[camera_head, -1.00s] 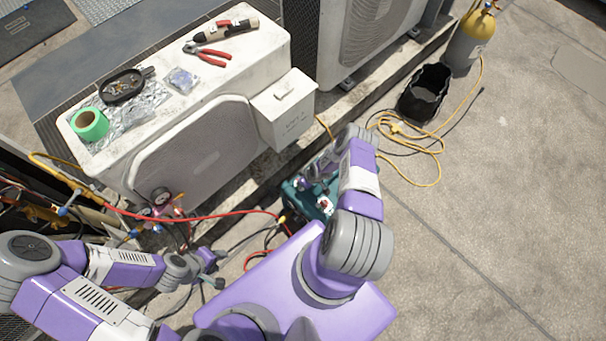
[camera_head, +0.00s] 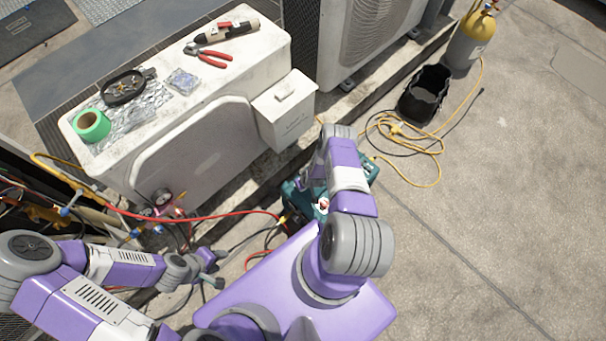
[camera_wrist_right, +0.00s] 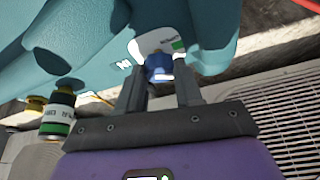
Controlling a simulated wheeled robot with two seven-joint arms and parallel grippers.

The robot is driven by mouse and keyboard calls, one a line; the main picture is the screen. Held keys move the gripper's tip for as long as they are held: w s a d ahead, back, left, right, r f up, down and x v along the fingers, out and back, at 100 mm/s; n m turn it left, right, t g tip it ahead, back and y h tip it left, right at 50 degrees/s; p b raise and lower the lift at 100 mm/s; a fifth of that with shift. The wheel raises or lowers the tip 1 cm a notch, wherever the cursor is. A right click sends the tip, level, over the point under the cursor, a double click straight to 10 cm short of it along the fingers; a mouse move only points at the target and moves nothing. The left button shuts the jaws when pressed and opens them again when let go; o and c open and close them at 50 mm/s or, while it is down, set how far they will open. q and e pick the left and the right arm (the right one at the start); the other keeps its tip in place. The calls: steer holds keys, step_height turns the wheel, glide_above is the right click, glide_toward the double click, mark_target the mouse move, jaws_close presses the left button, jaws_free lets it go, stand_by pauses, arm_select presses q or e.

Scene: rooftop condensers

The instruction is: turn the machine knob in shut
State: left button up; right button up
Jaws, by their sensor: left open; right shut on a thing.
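The teal machine (camera_head: 293,197) stands on the ground below the condenser, partly covered by my right arm. It fills the top of the right wrist view (camera_wrist_right: 90,45). Its blue knob (camera_wrist_right: 159,68) sits under a white label with a green patch. My right gripper (camera_wrist_right: 160,90) has a finger on each side of the knob and is shut on it. The knob's turn position cannot be read. In the head view the knob is hidden by my right arm. My left gripper (camera_head: 217,282) is open and empty at lower left, apart from the machine.
A white condenser (camera_head: 195,150) carries green tape (camera_head: 91,125), red pliers (camera_head: 213,56) and a black tray (camera_head: 124,87). A red hose (camera_head: 215,216) runs to the machine. Concrete at right is clear.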

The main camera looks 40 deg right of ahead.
steer(key=m+h, duration=0.1)
steer(key=m, duration=0.2)
steer(key=shift+w+a+b, duration=0.1)
steer(key=shift+b, duration=0.2)
steer(key=m+h+b, duration=0.1)
steer(key=m, duration=0.1)
steer(key=shift+f+m+g, duration=0.1)
steer(key=shift+m+g, duration=0.2)
steer(key=m+g+h+b, duration=0.1)
steer(key=m+b, duration=0.1)
steer(key=m, duration=0.1)
steer(key=shift+w+a+b, duration=0.15)
steer(key=shift+b, duration=0.15)
steer(key=shift+m+g+h+b, duration=0.3)
steer(key=shift+m+g+b, duration=0.3)
steer(key=shift+m+b, duration=0.95)
steer(key=shift+m, duration=0.35)
steer(key=o, duration=1)
steer(key=shift+o, duration=0.2)
